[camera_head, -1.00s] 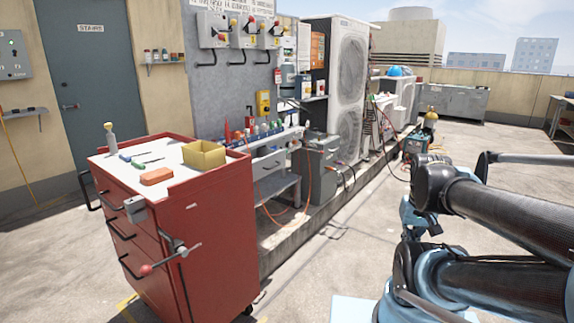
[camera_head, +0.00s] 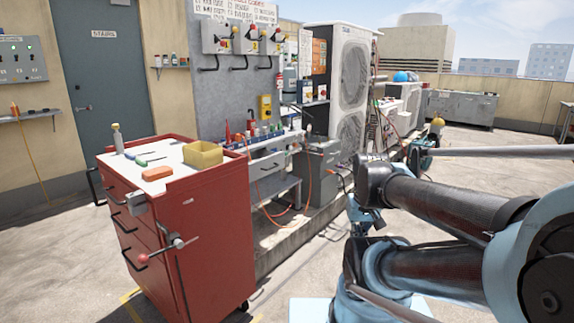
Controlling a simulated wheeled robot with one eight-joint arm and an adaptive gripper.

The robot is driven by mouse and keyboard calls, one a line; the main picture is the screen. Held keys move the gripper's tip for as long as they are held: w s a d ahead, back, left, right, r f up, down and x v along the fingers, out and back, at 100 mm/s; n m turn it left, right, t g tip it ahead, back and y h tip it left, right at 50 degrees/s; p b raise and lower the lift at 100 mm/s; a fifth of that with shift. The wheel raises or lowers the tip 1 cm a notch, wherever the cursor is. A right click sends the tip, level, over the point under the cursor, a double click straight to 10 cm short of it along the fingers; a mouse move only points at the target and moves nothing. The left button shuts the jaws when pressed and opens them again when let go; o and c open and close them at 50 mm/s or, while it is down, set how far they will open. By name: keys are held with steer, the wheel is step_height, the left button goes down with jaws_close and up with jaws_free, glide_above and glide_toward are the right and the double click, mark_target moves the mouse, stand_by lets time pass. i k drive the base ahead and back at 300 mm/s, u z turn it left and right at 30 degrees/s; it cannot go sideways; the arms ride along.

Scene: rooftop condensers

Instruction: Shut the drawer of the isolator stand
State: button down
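The isolator stand is a grey upright panel (camera_head: 225,98) with several grey switch boxes (camera_head: 250,40) along its top and a narrow bench below. Under the bench top is a grey drawer front (camera_head: 267,166) with a dark handle. It seems to stand slightly forward, but I cannot tell how far the drawer is open. The red cabinet hides the bench's left part. My arm reaches in from the right, in front of and to the right of the stand.
A red tool cabinet (camera_head: 215,233) with a yellow bin (camera_head: 203,155) on top and a lever on its side stands close in front. A grey cabinet (camera_head: 321,174) and a tall condenser (camera_head: 349,80) stand right of the bench. Orange cables hang nearby. Floor beyond is open.

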mark_target(267, 163)
steer(key=u, duration=0.05)
steer(key=i, duration=1)
steer(key=z, duration=0.05)
